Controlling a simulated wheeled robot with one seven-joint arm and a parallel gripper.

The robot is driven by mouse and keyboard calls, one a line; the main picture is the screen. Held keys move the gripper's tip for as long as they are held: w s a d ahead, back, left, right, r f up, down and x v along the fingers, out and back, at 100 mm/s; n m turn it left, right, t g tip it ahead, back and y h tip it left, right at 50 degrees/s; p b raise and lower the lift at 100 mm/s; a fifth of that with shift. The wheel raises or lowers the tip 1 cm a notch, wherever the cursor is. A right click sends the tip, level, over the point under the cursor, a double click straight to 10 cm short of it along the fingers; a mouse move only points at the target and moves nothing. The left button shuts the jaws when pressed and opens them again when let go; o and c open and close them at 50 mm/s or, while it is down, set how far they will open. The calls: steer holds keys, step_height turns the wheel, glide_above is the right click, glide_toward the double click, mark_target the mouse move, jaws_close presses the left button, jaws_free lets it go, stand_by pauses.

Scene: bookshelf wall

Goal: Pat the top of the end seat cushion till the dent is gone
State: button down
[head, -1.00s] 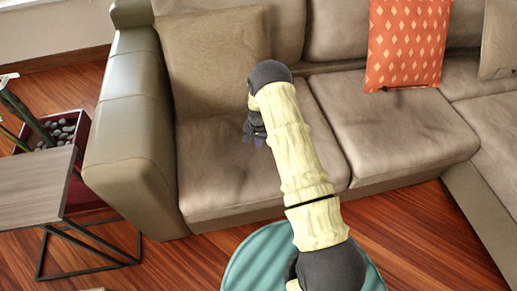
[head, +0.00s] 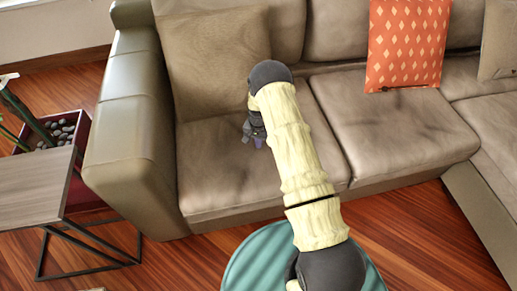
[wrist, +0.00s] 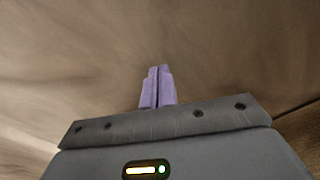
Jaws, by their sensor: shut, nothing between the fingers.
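The end seat cushion (head: 225,185) is taupe and lies beside the sofa's left arm in the head view. Its top shows soft shading and creases; I cannot tell how deep any dent is. My gripper (head: 258,142) is over the cushion's back right part, partly hidden by my arm. In the wrist view, the two purple fingers (wrist: 158,85) are together with nothing between them. The cushion surface (wrist: 70,60) fills the wrist view behind them. I cannot tell whether the fingertips touch it.
A brown back pillow (head: 212,60) leans behind the end seat. An orange patterned pillow (head: 408,45) stands farther right. The sofa arm (head: 130,120) borders the seat at left.

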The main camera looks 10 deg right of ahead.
stand_by(0.3)
steer(key=shift+f+b, duration=1.15)
steer(key=shift+f, duration=0.5)
steer(key=shift+r+p, duration=1.55)
steer(key=shift+r, duration=0.65)
steer(key=shift+r+p, duration=0.45)
steer(key=shift+r, duration=0.2)
step_height(320, 180, up, 3)
steer(key=shift+r+p, duration=0.1)
steer(key=shift+p, duration=1)
steer(key=shift+f, duration=0.2)
